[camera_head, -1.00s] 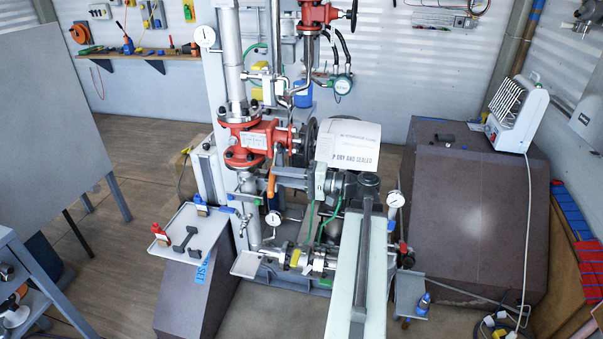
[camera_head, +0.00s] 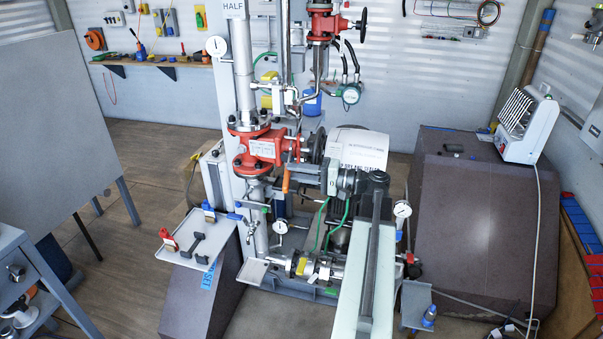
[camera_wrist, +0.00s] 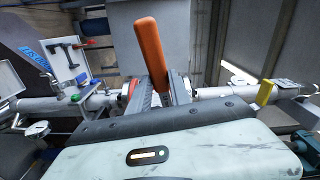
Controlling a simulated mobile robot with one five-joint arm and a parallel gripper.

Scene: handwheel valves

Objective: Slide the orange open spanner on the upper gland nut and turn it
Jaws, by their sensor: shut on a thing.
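The spanner's orange handle (camera_head: 286,180) shows just below and to the right of the lower red valve (camera_head: 258,150). In the wrist view the same orange handle (camera_wrist: 152,52) sticks up from between the grey jaws. My gripper (camera_head: 302,175) is shut on it; the jaws also show in the wrist view (camera_wrist: 160,90). The spanner's open end is hidden. A silver stem with nuts (camera_head: 297,149) runs from the valve to a dark handwheel (camera_head: 317,146). I cannot tell which part is the upper gland nut, or whether the spanner touches one.
A white sign (camera_head: 362,150) stands right behind my arm. A second red valve (camera_head: 322,24) with a handwheel is higher up. A tray (camera_head: 190,236) with tools is at left, and gauges (camera_head: 280,227) and pipes crowd below. A dark sloped block (camera_head: 470,220) stands at right.

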